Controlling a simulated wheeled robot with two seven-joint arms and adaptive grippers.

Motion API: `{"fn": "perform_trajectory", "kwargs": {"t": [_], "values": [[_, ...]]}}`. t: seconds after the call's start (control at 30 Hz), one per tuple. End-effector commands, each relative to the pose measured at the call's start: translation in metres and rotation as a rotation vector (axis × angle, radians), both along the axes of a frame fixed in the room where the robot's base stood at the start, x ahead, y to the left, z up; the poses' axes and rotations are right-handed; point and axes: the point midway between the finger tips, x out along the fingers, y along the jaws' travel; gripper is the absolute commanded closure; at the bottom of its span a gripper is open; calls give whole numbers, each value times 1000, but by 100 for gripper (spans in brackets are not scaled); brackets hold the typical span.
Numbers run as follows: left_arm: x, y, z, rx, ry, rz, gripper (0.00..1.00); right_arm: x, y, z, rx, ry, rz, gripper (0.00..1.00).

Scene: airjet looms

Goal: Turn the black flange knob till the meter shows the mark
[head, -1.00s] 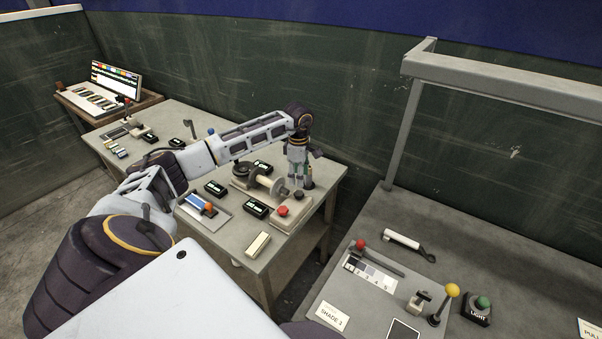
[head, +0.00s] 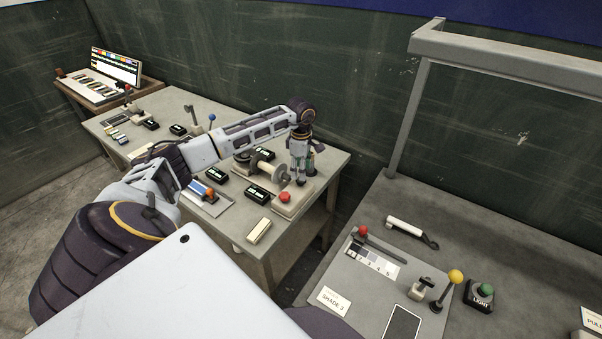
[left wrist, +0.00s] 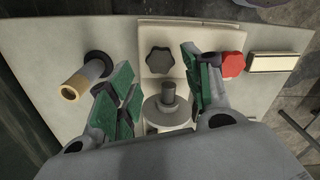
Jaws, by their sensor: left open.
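The dark lobed flange knob (left wrist: 160,60) sits on a pale base plate, beside a red lobed knob (left wrist: 232,65) that also shows in the head view (head: 285,197). My left gripper (left wrist: 157,68) is open, pointing down, its green-padded fingers to either side of the dark knob and apart from it in the wrist picture. My right gripper is not in view.
A grey cylinder with a tan end (left wrist: 85,75) stands near the left fingers. A cream block (head: 259,230) lies at the table's front. A second bench (head: 340,270) with levers stands at the right.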

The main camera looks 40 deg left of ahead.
Motion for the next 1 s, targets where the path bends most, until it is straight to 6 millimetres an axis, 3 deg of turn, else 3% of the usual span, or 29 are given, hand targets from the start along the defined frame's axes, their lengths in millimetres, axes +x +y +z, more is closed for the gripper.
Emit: {"fn": "perform_trajectory", "kwargs": {"t": [0.57, 1.0], "values": [[0, 0, -44, 0, 1, -1, 50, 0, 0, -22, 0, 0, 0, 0], [0, 1, -43, 1, 0, 0, 50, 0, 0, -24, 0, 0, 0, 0]]}}
